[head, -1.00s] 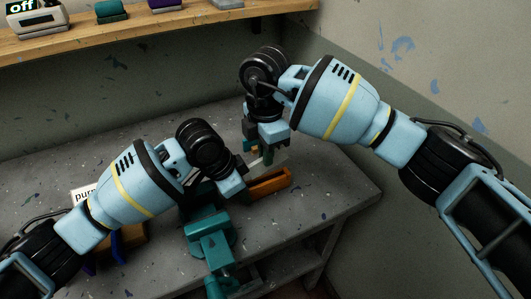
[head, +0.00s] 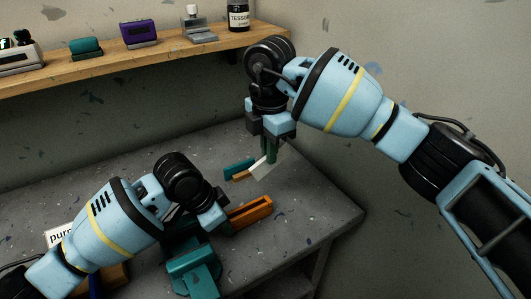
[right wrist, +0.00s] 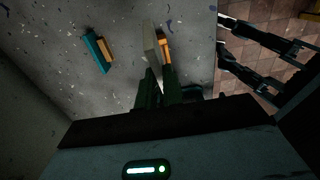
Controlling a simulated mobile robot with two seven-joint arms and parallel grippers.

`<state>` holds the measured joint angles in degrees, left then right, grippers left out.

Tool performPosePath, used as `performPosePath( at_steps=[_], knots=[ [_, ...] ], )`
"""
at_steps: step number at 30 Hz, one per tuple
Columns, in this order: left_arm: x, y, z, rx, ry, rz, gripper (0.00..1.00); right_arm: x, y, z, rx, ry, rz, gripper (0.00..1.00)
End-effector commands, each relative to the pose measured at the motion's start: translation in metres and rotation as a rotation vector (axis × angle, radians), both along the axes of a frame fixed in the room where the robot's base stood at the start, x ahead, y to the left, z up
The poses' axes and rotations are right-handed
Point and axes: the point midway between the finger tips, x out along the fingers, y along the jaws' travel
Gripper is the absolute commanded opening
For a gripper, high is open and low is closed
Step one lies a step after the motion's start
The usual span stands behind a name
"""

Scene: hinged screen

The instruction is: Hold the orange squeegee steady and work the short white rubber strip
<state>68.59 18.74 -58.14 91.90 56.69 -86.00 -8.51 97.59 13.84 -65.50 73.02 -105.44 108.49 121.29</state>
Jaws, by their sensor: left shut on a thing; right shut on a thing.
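The orange squeegee (head: 250,212) is a long slotted bar over the grey bench. My left gripper (head: 221,222) is shut on its left end; the fingertips are mostly hidden by the wrist. My right gripper (head: 270,152), with dark green fingers, is shut on the short white rubber strip (head: 262,169). The strip hangs tilted behind the squeegee and looks apart from it in the head view. In the right wrist view the strip (right wrist: 151,42) overlaps the edge of the squeegee (right wrist: 165,49); the gap cannot be judged there.
A teal vise (head: 190,266) stands under my left gripper. A teal and orange piece (head: 239,167) lies on the bench (head: 318,205) behind the squeegee. A wooden shelf (head: 120,58) along the wall holds small items. The bench's right side is clear.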

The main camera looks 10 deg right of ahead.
Motion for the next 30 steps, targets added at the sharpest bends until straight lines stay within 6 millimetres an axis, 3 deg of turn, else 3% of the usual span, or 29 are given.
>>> performPosePath(
  at_steps=[2,3,8,20,30],
  knots=[
    [-0.003,-0.001,-0.005,0.003,0.011,-0.003,0.00,0.000,0.000,-0.002,0.000,0.002,0.000,0.00],
    [-0.003,-0.001,-0.005,0.003,0.011,-0.003,0.31,0.000,0.000,-0.002,0.000,0.002,0.000,0.00],
    [-0.002,-0.001,-0.003,0.000,0.007,-0.002,0.52,0.000,0.000,-0.002,0.000,0.001,0.000,0.00],
    [-0.001,0.001,0.007,-0.002,0.000,-0.001,0.52,0.000,0.000,-0.001,0.000,0.000,0.000,0.00],
    [-0.009,0.021,0.064,-0.002,-0.002,-0.002,0.52,0.000,0.000,-0.001,0.000,0.000,0.000,0.00]
  ],
)
